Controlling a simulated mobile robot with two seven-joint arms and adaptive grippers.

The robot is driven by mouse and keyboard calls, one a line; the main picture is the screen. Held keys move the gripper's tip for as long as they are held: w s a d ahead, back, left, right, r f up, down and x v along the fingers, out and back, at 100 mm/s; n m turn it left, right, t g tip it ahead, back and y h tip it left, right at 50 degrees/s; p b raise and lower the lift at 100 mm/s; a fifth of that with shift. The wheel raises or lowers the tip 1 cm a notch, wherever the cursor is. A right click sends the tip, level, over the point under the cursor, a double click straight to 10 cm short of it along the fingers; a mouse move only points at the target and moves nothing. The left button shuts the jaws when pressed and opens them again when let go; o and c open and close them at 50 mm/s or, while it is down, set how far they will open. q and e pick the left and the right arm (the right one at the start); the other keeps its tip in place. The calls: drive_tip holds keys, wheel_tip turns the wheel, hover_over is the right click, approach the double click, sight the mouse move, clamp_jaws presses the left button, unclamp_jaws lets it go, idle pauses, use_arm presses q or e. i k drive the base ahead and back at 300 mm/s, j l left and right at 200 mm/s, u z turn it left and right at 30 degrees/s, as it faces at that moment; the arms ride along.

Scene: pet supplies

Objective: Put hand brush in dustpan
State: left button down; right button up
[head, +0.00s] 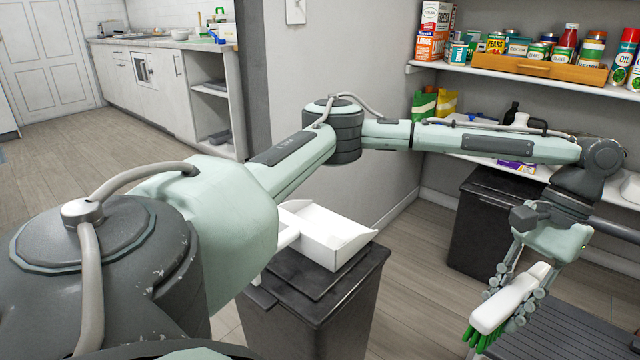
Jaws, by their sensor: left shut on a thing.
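A hand brush (510,299) with a white body and green bristles hangs in my left gripper (513,290) at the lower right. The gripper is shut on its white body, and the bristles point down and left. A white open-topped dustpan (335,240) sits on top of a dark bin at the lower middle. My right gripper is not in view.
The dark bin (318,312) stands in front, and another dark bin (488,235) stands under the shelves. A stocked shelf (540,78) with cans and bottles in a wooden crate (532,68) is at the upper right. Floor shows between the bins.

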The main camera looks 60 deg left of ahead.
sight(330, 226)
drive_tip(key=j+u, duration=0.15)
drive_tip(key=u, duration=0.25)
drive_tip(key=j+u, duration=0.35)
drive_tip(key=k+j+u, duration=0.1)
drive_tip(key=u, duration=0.3)
drive_tip(key=i+l+u, duration=0.1)
drive_tip(key=l+u, duration=0.45)
drive_tip(key=u, duration=0.25)
drive_tip(key=l+u, duration=0.45)
drive_tip(key=l, duration=0.15)
